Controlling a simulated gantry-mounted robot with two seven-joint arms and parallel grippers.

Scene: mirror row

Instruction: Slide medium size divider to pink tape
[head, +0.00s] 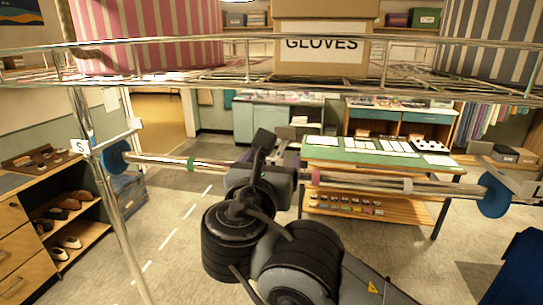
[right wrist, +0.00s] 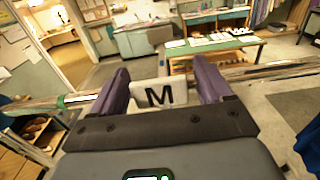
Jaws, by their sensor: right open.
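The medium divider shows in the right wrist view as a white plate marked M (right wrist: 160,95), on the metal rail. In the head view it is hidden behind my right gripper. My right gripper (head: 265,145) is open, with its two purple fingers on either side of the M plate in the right wrist view (right wrist: 163,85); I cannot tell whether they touch it. The pink tape (head: 316,177) is a band on the rail just right of the gripper in the head view. My left gripper is not in view.
The rail (head: 360,183) also carries a green band (head: 190,165) and a pale band (head: 407,186). Blue discs stand at its left (head: 117,157) and right (head: 494,195), near tags S (head: 80,146) and L (head: 537,188). Above is a wire shelf with a GLOVES box (head: 322,57).

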